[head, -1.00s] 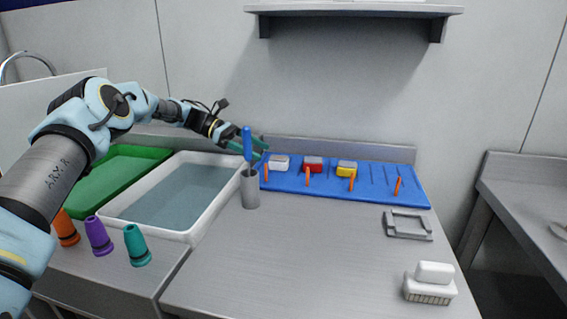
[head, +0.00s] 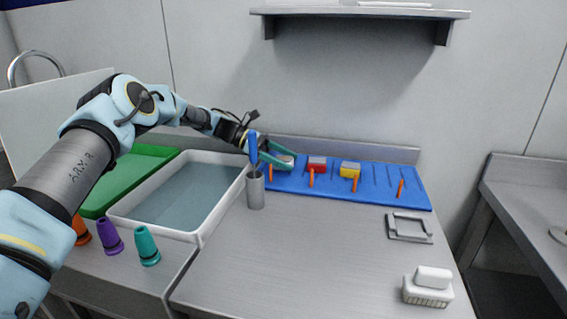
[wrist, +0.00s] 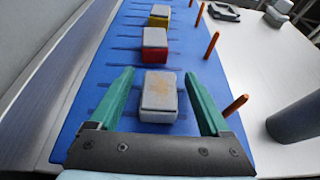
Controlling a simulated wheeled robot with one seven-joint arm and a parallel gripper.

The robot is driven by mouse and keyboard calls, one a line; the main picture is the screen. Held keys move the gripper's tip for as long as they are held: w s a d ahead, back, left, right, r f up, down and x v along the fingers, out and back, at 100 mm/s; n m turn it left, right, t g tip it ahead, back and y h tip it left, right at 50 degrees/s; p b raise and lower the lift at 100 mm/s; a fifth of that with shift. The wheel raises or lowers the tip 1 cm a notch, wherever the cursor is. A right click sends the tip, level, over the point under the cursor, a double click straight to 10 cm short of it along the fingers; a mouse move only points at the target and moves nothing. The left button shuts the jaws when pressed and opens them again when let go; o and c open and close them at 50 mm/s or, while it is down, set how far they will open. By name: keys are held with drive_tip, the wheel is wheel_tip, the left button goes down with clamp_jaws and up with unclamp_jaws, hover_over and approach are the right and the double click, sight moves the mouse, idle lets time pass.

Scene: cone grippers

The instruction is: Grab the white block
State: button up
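The white block (wrist: 159,97), with a grey top, sits on the blue mat (wrist: 88,92) in the wrist view. My gripper (wrist: 163,88) is open, with its two green fingers on either side of the block and gaps visible on both sides. In the head view my gripper (head: 283,155) is at the left end of the blue mat (head: 385,192). The white block (head: 285,159) is partly hidden there behind a finger.
A red block (head: 317,164) and a yellow block (head: 350,169) stand to the right on the mat. Orange pegs (wrist: 235,105) stand along its edge. A grey cup (head: 255,190) with a blue-handled tool (head: 253,148) is close by my gripper. A white tray (head: 203,238) lies left.

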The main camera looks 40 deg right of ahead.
clamp_jaws()
idle(0.4)
drive_tip(key=shift+r, duration=0.1)
